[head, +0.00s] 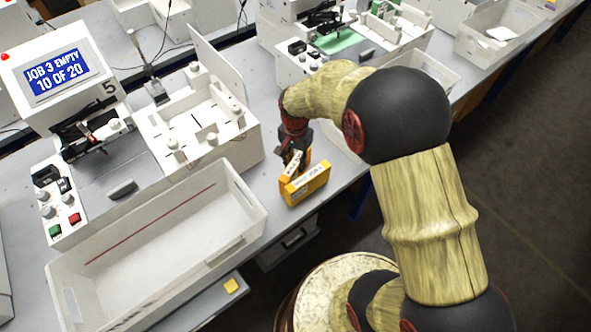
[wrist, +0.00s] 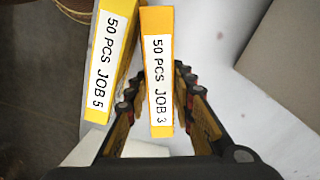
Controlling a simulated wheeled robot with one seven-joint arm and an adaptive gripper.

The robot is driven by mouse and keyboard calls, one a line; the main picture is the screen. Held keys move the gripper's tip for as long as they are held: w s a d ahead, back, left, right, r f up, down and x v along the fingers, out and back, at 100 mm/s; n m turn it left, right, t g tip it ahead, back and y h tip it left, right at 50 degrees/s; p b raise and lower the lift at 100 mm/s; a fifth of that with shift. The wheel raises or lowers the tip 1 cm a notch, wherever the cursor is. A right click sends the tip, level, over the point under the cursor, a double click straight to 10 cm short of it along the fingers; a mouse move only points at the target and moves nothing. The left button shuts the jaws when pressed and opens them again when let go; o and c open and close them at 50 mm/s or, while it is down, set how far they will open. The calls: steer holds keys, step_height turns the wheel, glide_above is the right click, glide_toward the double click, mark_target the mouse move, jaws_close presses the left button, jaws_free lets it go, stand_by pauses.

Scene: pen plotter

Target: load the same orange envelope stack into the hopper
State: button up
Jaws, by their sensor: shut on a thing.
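The orange stack labelled "50 PCS JOB 3" (wrist: 158,75) stands upright between the fingers of my gripper (wrist: 160,95) in the wrist view. My gripper (head: 296,156) is shut on it; the head view shows only part of this stack (head: 292,165). A yellow-orange stack labelled "50 PCS JOB 5" (wrist: 107,65) stands close beside it; it also shows in the head view (head: 306,187), near the bench edge. The open white hopper (head: 195,122) with small posts is left of my gripper. I cannot tell whether the held stack touches the bench.
Machine 5's screen (head: 57,76) reads "JOB 3 EMPTY 10 OF 20". A long white bin (head: 160,235) with a red line stands in front of the hopper. The hopper's raised white panel (head: 217,68) is at its back right. More machines stand behind. Bare bench (head: 262,187) lies left of the stacks.

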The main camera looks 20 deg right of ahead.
jaws_close()
steer(key=shift+r, duration=0.15)
